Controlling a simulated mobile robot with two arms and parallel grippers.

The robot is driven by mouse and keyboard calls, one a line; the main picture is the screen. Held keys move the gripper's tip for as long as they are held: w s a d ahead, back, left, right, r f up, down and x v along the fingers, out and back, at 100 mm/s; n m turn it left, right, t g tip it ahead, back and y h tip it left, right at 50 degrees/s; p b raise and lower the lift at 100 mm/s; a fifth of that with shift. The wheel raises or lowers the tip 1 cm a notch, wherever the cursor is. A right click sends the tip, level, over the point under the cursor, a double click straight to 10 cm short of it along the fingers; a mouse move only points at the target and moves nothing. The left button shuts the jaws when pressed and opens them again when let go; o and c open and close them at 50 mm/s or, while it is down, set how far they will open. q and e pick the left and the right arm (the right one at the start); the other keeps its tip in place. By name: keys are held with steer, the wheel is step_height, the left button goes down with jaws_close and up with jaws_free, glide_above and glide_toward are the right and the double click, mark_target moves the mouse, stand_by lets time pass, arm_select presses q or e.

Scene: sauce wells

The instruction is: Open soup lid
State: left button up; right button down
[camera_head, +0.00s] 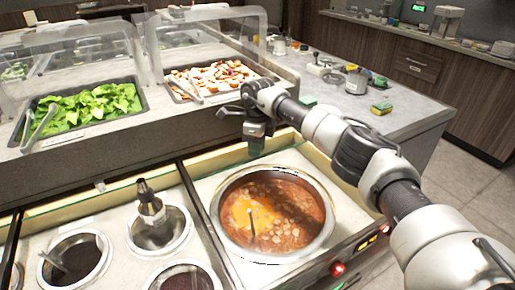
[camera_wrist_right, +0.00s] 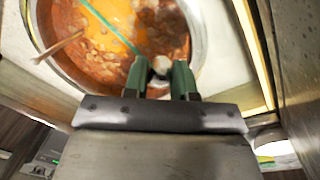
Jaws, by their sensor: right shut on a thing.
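The soup pot (camera_head: 217,222) is a round steel well at the front, and its orange-brown soup (camera_head: 285,205) shows plainly. A ladle handle (camera_head: 251,225) stands in the soup. My right gripper (camera_head: 256,148) is above the pot's back edge. In the right wrist view its green-tipped fingers (camera_wrist_right: 161,80) are shut on a small pale round knob (camera_wrist_right: 161,64), with soup visible beyond. A thin green line crosses the soup there. My left gripper is not in view.
Smaller sauce wells (camera_head: 103,250) stand left of the pot, one holding a dark-handled tool (camera_head: 148,200). Behind are a lettuce tray (camera_head: 140,105) and another food tray (camera_head: 262,80) under clear guards. A sponge (camera_head: 381,108) and cup (camera_head: 356,84) sit on the right counter.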

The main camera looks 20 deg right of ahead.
steer(key=c, duration=0.9)
jaws_free()
steer(key=shift+r, duration=0.1)
steer(key=r, duration=1)
steer(key=shift+w+d+r, duration=0.25)
steer(key=shift+w+d, duration=0.05)
steer(key=shift+w, duration=0.05)
